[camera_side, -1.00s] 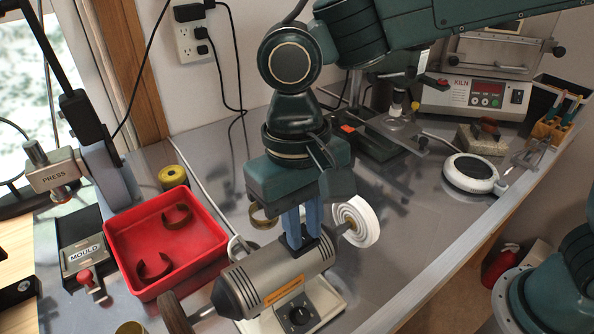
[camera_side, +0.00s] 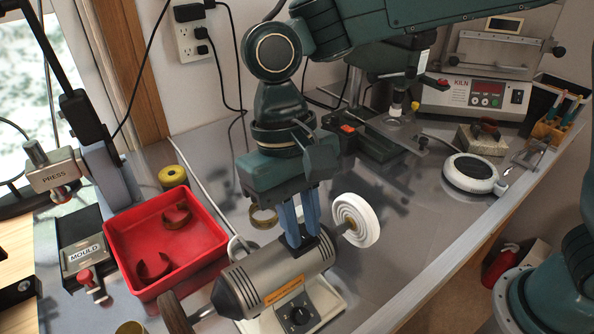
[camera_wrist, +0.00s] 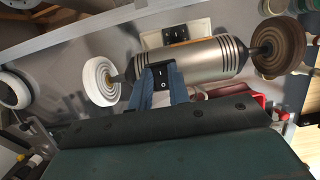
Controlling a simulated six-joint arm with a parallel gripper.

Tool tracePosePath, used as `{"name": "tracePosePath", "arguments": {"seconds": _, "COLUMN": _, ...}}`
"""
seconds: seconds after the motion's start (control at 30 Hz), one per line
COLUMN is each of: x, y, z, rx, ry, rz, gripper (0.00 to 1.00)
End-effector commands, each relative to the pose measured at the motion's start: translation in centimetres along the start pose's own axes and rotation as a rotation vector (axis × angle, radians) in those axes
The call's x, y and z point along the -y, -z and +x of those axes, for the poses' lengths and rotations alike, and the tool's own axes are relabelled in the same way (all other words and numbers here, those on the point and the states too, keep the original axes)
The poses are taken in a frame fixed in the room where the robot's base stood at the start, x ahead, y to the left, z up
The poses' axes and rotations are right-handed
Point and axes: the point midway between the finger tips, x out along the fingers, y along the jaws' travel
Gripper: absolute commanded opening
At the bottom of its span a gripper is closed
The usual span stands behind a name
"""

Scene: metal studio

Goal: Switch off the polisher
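The polisher (camera_side: 275,277) is a grey motor on a pale base, with a white buffing wheel (camera_side: 356,220) at its right end and a brown wheel (camera_side: 176,312) at its left. The motor also shows in the wrist view (camera_wrist: 211,58). A black rocker switch (camera_wrist: 161,77), marked I and O, sits on top of the motor. My gripper (camera_side: 302,238) points down at it from above, tilted. Its blue fingers stand a little apart, one on each side of the switch in the wrist view. I cannot tell whether they touch it. A black dial (camera_side: 299,314) is on the base.
A red tray (camera_side: 190,246) with brown curved pieces stands left of the polisher. The press (camera_side: 62,177) and mould (camera_side: 84,254) are further left. The bench right of the white wheel is clear.

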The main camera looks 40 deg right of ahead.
Motion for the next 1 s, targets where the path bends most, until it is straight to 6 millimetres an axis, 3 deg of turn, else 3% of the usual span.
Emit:
{"name": "tracePosePath", "arguments": {"seconds": 0.03, "x": 0.16, "y": -0.06, "z": -0.08, "rx": -0.003, "ry": 0.004, "rz": -0.006, "gripper": 0.26}}
{"name": "tracePosePath", "arguments": {"seconds": 0.1, "x": 0.12, "y": -0.05, "z": -0.08, "rx": -0.003, "ry": 0.004, "rz": -0.005, "gripper": 0.4}}
{"name": "tracePosePath", "arguments": {"seconds": 1.0, "x": 0.2, "y": -0.37, "z": 0.1, "rx": -0.068, "ry": 0.005, "rz": 0.0, "gripper": 0.4}}
